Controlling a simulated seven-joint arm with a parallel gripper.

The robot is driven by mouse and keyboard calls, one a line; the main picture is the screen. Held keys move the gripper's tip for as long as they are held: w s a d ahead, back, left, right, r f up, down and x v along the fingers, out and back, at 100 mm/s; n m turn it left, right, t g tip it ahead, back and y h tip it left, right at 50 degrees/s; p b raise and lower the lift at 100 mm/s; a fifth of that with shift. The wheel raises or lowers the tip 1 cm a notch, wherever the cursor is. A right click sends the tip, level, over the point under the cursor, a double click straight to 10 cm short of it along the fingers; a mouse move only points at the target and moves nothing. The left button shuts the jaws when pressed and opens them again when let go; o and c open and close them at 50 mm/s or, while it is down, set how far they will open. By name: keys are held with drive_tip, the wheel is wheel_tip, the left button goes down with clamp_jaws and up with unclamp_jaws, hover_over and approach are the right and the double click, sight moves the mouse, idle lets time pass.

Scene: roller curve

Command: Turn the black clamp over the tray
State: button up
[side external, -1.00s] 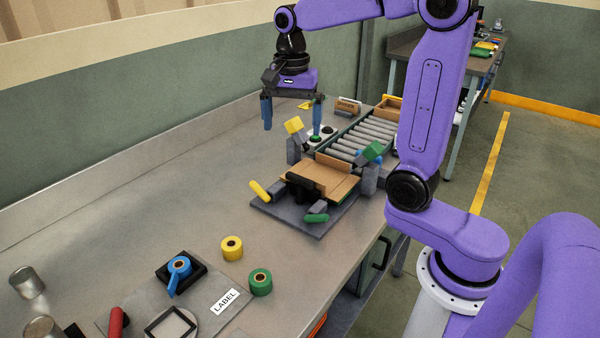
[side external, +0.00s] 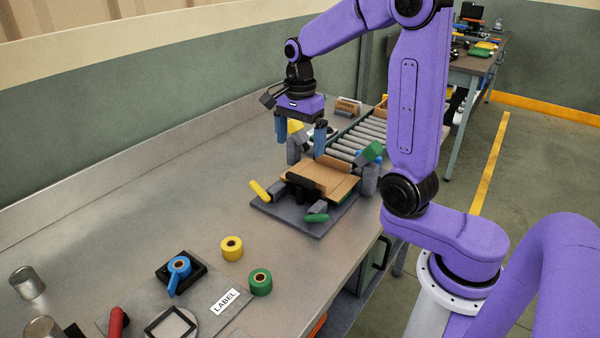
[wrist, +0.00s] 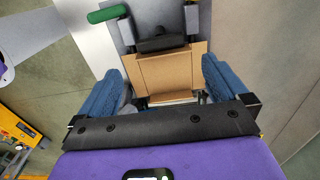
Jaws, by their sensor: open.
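The black clamp (side external: 303,187) sits at the near edge of the brown cardboard tray (side external: 338,184), on a grey base plate. In the wrist view the black clamp (wrist: 163,43) shows beyond the tray panel (wrist: 172,68), near the top centre. My gripper (side external: 300,148) is open and empty, above the far side of the tray, with its blue fingers pointing down. In the wrist view my gripper's fingers (wrist: 162,88) stand on either side of the tray, apart from the clamp. I cannot tell exactly how high they are above it.
Yellow-handled (side external: 260,190) and green-handled (side external: 317,218) clamps stand around the tray, with a green block (side external: 372,151) at right. A roller conveyor (side external: 362,138) lies behind.

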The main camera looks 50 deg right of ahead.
sight(300, 177)
wheel_tip(300, 177, down, 10)
drive_tip(key=shift+r, duration=0.2)
drive_tip(key=c, duration=0.8)
